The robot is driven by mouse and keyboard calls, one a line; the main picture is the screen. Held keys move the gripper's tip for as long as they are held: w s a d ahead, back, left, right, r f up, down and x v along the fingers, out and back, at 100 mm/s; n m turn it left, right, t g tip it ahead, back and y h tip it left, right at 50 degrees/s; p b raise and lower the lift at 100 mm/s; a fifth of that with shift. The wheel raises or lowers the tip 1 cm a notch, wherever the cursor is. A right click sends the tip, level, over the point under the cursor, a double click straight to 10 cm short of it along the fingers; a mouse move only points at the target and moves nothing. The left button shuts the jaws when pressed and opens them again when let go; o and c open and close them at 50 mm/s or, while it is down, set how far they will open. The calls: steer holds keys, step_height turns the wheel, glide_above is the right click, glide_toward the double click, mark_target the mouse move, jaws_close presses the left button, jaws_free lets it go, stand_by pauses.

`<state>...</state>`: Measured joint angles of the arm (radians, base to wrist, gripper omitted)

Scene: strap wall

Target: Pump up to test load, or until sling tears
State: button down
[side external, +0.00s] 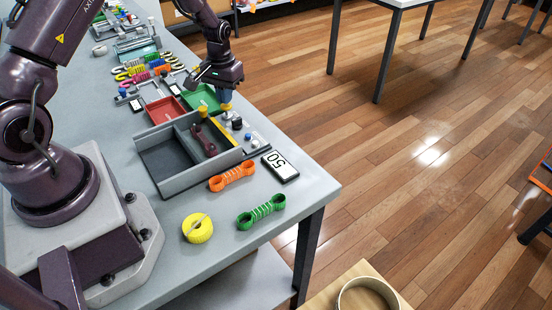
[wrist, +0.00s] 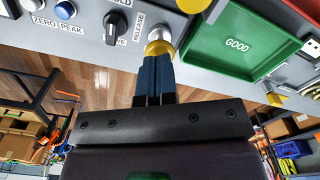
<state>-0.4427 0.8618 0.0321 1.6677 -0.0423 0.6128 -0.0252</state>
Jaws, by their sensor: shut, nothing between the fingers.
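My gripper (side external: 226,100) is shut and empty, pointing down at the right edge of the bench. In the wrist view its blue fingertips (wrist: 153,62) are together and reach a yellow-gold knob (wrist: 160,48) next to the RELEASE label (wrist: 139,28). They look to be at or touching the knob; contact is not certain. The black selector knob (wrist: 115,27), the blue PEAK button (wrist: 65,9) and the ZERO button (wrist: 32,4) sit to its left. An orange sling (side external: 231,177) and a green sling (side external: 261,212) lie loose on the bench. I cannot make out a pump handle or a load reading.
A green GOOD tray (wrist: 237,40) is beside the knob, with a red tray (side external: 167,109) nearby. A grey divided box (side external: 160,165) holds a dark red piece. A "50" plate (side external: 280,167) and yellow roll (side external: 197,228) lie in front. More coloured slings (side external: 140,72) lie farther back.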

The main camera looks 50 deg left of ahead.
steer(key=shift+f, duration=1.3)
steer(key=shift+r, duration=1.35)
steer(key=shift+r, duration=3)
